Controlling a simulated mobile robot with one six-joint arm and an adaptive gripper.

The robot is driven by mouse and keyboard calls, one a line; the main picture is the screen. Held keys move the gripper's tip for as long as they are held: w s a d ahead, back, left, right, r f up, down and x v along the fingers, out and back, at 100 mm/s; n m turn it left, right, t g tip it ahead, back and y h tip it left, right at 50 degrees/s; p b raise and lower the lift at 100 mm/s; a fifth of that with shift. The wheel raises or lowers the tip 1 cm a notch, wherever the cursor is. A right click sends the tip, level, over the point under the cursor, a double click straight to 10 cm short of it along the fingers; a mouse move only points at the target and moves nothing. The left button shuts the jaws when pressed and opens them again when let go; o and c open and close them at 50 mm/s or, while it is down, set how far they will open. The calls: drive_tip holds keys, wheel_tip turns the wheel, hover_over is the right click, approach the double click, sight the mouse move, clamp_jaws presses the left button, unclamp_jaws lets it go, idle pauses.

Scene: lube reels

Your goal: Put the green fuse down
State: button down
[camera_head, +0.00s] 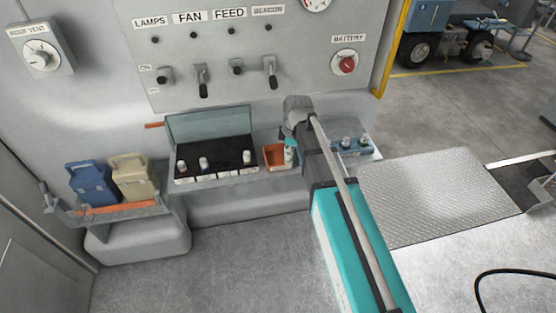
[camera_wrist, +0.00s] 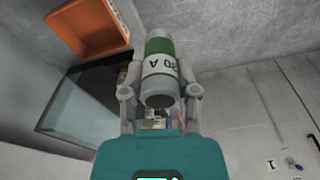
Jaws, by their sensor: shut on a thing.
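The green fuse (camera_wrist: 158,72) is a grey-ended cylinder with a green band and a white label ending in "A"; the number is hard to read. My gripper (camera_wrist: 160,92) is shut on it, one finger on each side, in the wrist view. In the head view my gripper (camera_head: 290,146) hangs over the shelf, just right of the orange bin (camera_head: 266,158). The fuse is mostly hidden or too small to tell there. The orange bin also shows at the upper left of the wrist view (camera_wrist: 63,35), apart from the fuse.
A black fuse panel (camera_head: 225,160) with an open glass lid (camera_head: 205,124) and several fuses lies left of the bin. A blue rack (camera_head: 350,153) with fuses stands to the right, partly behind my arm. Blue (camera_head: 90,183) and beige (camera_head: 133,177) jugs stand far left. Switches (camera_head: 202,80) are above.

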drive_tip(key=shift+w+a+f+b, duration=0.75)
drive_tip(key=shift+w+f+b, duration=0.75)
drive_tip(key=shift+w, duration=0.6)
drive_tip(key=shift+w+a+f+b, duration=0.75)
drive_tip(key=shift+w+f+b, duration=0.8)
drive_tip(key=shift+w, duration=0.5)
drive_tip(key=shift+w+a+f+b, duration=0.75)
drive_tip(key=shift+w+f+b, duration=0.75)
drive_tip(key=shift+w, duration=0.6)
drive_tip(key=shift+w+a+f+b, duration=0.15)
drive_tip(key=shift+w+f+b, duration=0.3)
drive_tip(key=shift+f+b, duration=0.2)
drive_tip(key=shift+s+f+b, duration=0.1)
drive_tip(key=shift+f+b, duration=1.25)
drive_tip(key=shift+f, duration=0.15)
drive_tip(key=shift+c, duration=1.8)
unclamp_jaws()
